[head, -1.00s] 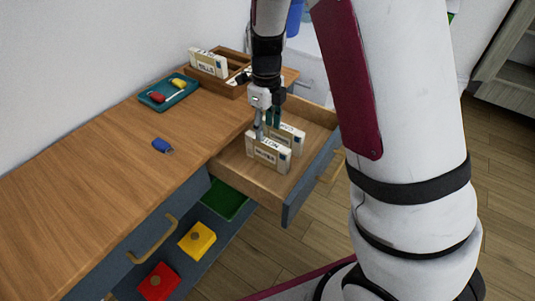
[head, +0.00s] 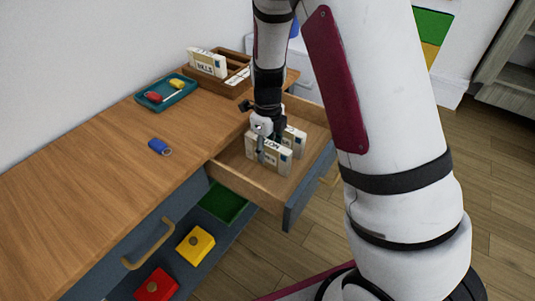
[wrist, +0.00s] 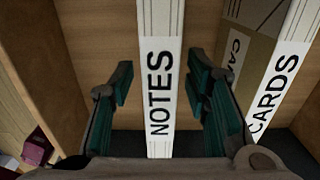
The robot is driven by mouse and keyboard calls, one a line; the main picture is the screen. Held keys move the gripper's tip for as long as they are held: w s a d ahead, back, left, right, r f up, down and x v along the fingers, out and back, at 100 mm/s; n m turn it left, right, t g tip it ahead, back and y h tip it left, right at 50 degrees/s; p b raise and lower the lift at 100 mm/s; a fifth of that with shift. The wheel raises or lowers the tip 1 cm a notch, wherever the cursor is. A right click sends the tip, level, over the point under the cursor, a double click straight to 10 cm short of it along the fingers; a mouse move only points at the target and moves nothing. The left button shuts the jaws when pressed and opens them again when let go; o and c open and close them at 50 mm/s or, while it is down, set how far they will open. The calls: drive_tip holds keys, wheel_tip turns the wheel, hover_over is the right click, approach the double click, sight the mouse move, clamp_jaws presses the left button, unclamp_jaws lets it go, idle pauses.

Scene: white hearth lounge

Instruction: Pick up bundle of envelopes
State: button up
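A white bundle labelled NOTES (head: 277,158) stands on edge in the open drawer; it fills the middle of the wrist view (wrist: 160,65). A second bundle, labelled CARDS (wrist: 285,70), stands beside it to the right in the wrist view; part of it shows behind NOTES in the head view (head: 298,141). My gripper (wrist: 160,92) is open, with one teal-padded finger on each side of the NOTES bundle and visible gaps between. In the head view my gripper (head: 265,146) is down in the drawer, partly covering the bundles. A BILLS bundle (head: 207,64) stands in the desktop organizer.
The wooden organizer (head: 238,85) and a teal tray (head: 152,101) with small red and yellow items stand at the back of the desktop. A blue item (head: 159,147) lies on the desk. The drawer's front panel (head: 300,200) borders the bundles. Yellow and red boxes lie below.

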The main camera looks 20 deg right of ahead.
clamp_jaws()
